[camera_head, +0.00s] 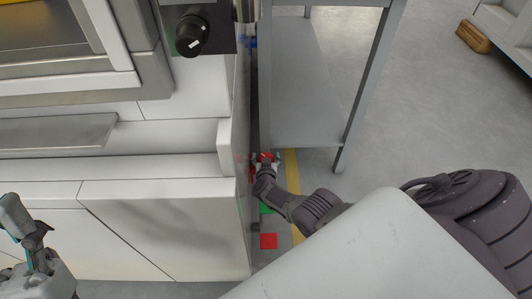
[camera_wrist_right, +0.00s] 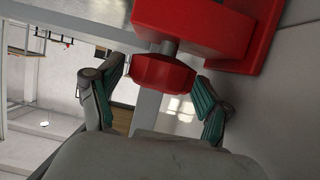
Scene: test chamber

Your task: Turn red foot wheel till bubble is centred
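The red foot wheel (camera_wrist_right: 162,74) is a faceted red knob on a short grey stem below a red block (camera_wrist_right: 195,28). In the right wrist view it sits between the fingers of my right gripper (camera_wrist_right: 155,100). I cannot make out the bubble in either view.
The white machine (camera_head: 150,225) stands close on the left of my right gripper. A grey metal table (camera_head: 305,95) stands behind it, with a leg nearby. A red floor square (camera_head: 268,241) and yellow floor strip (camera_head: 292,172) lie below. Open floor spreads right.

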